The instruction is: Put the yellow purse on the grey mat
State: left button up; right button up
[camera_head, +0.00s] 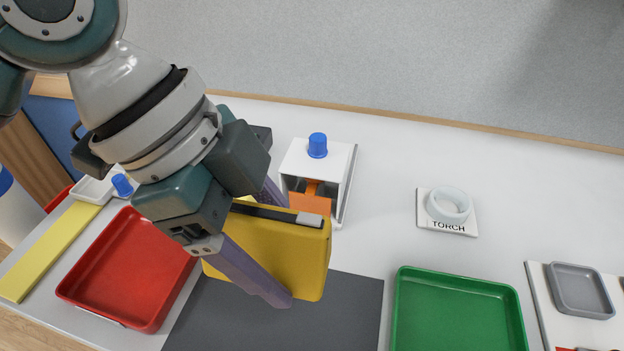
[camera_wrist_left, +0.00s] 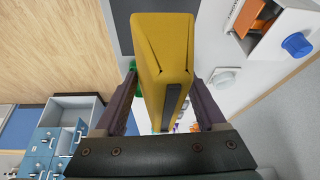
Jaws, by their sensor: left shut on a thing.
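The yellow purse (camera_head: 285,250) is a boxy yellow case with a dark strip and a grey clasp along its top. My left gripper (camera_head: 277,245) is shut on it, one purple finger on each side. In the left wrist view the purse (camera_wrist_left: 163,60) stands between the two fingers of the left gripper (camera_wrist_left: 165,105). The dark grey mat (camera_head: 340,310) lies flat on the white table, below and partly behind the purse. The purse appears held above the mat's far edge; its exact height is hard to tell. My right gripper is not in view.
A red tray (camera_head: 130,265) is left of the mat and a green tray (camera_head: 458,310) is right of it. A white box with a blue knob (camera_head: 318,145) stands behind the purse. A white ring on a TORCH plate (camera_head: 448,208) is at the right.

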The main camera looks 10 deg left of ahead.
pick_arm(q)
jog(key=b, duration=0.2)
send_over(300, 322)
jog(key=a, duration=0.2)
jog(key=f, duration=1)
jog(key=shift+s+d+f, duration=0.1)
jog(key=shift+d+f, duration=0.1)
jog(key=shift+f, duration=1.9)
jog(key=shift+f+b, duration=0.25)
jog(key=shift+b, duration=0.1)
jog(key=o, duration=1.4)
jog(key=shift+r, duration=0.1)
jog(key=shift+o, duration=0.2)
